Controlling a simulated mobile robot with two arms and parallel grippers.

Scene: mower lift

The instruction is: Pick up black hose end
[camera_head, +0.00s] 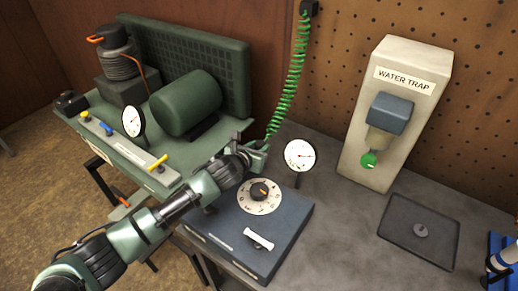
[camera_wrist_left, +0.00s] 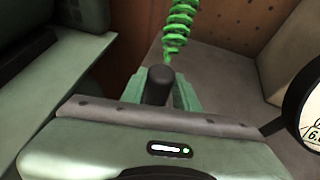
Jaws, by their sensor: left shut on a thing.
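A green coiled hose (camera_head: 288,85) hangs from a black fitting high on the pegboard wall. Its lower end reaches down to my left gripper (camera_head: 259,147). In the left wrist view the black hose end (camera_wrist_left: 158,84) stands between the two green fingers of my left gripper (camera_wrist_left: 158,92), which are shut on it. The green coil (camera_wrist_left: 179,28) rises above it. In the head view the hose end is mostly hidden by the gripper.
A blue-grey box with a dial (camera_head: 245,225) lies under my left forearm. A gauge (camera_head: 299,156) stands close right of the gripper. A green compressor (camera_head: 188,103) is at left. A water trap stand (camera_head: 405,65) and dark tray (camera_head: 400,242) are at right.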

